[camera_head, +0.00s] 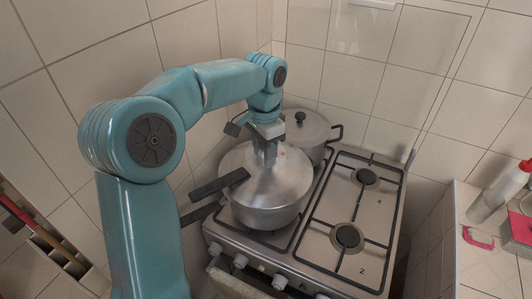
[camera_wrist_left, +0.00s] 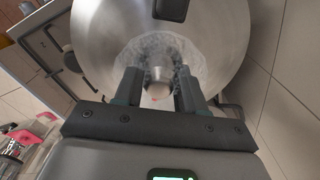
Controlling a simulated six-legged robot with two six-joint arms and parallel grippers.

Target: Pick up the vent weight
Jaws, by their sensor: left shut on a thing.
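The vent weight (camera_wrist_left: 158,82) is a small silvery cylinder with a reddish spot, seen between my left fingers in the wrist view. It is over the lid of the pressure cooker (camera_head: 262,202), a metal pot with dark handles on the stove. My left gripper (camera_head: 268,152) points down over the lid and is shut on the vent weight; it also shows in the wrist view (camera_wrist_left: 159,88). In the head view the gripper hides the weight. I cannot tell whether the weight still touches the lid. My right gripper is not in view.
A second lidded pot (camera_head: 308,128) stands behind the cooker. The stove's right burners (camera_head: 347,237) are empty. A side counter (camera_head: 483,270) at the right holds a bottle (camera_head: 497,195) and a pink item (camera_head: 477,238). Tiled walls close off the back and left.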

